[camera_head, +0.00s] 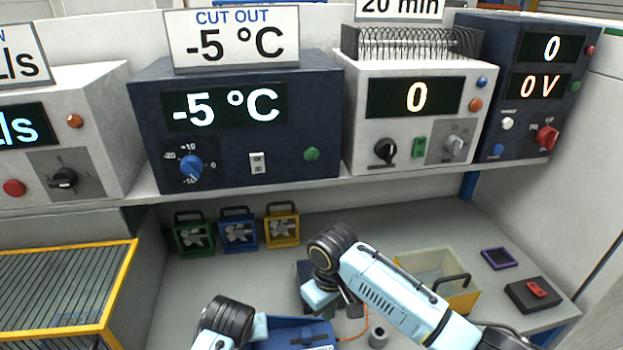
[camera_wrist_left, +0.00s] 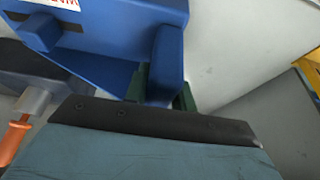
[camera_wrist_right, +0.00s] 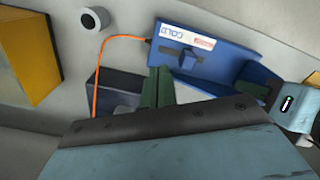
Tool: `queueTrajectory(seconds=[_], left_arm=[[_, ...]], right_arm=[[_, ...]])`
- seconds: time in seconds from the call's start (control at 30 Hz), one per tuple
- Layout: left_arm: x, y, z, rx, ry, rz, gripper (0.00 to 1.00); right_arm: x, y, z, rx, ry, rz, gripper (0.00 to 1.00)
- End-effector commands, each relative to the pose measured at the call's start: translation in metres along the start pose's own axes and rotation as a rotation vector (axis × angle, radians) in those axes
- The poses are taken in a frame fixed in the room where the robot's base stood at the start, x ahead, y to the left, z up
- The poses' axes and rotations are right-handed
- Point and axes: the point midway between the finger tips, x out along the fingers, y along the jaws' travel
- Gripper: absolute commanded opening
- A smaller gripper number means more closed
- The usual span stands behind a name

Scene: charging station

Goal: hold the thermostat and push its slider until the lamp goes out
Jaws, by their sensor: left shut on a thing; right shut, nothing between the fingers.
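The thermostat (camera_wrist_right: 225,62) is a long blue housing with a white, red and blue label. It also shows in the left wrist view (camera_wrist_left: 115,22) and low in the head view (camera_head: 285,325), partly behind my arms. My left gripper (camera_wrist_left: 165,88) is shut on the blue upright grip of the thermostat. My right gripper (camera_wrist_right: 157,87) is shut and empty, just in front of the thermostat near its wired end. I cannot tell whether it touches. I cannot make out which light is the task's lamp.
An orange wire (camera_wrist_right: 97,72) runs from the thermostat to a dark blue box (camera_wrist_right: 110,80). A grey cylinder (camera_head: 378,336) and a yellow-sided bin (camera_head: 462,299) stand to the right. Small fans (camera_head: 238,232) line the back. A console (camera_head: 235,165) reads -5 °C; its green light (camera_head: 311,154) is on the front.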

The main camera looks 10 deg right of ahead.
Motion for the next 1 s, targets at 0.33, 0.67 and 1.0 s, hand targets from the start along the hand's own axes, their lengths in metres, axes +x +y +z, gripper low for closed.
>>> queueTrajectory(seconds=[0.33,0.67,1.0], left_arm=[[0.000,0.000,-0.001,0.000,0.001,0.000,0.36],[0.000,0.000,0.000,0.000,0.000,0.000,0.51],[-0.029,0.001,-0.001,-0.002,0.004,0.002,0.51]], right_arm=[[-0.001,0.000,0.000,0.000,0.000,0.000,0.00],[-0.001,0.000,0.000,-0.001,0.000,0.000,0.00],[-0.001,0.000,0.000,-0.001,0.000,0.000,0.00]])
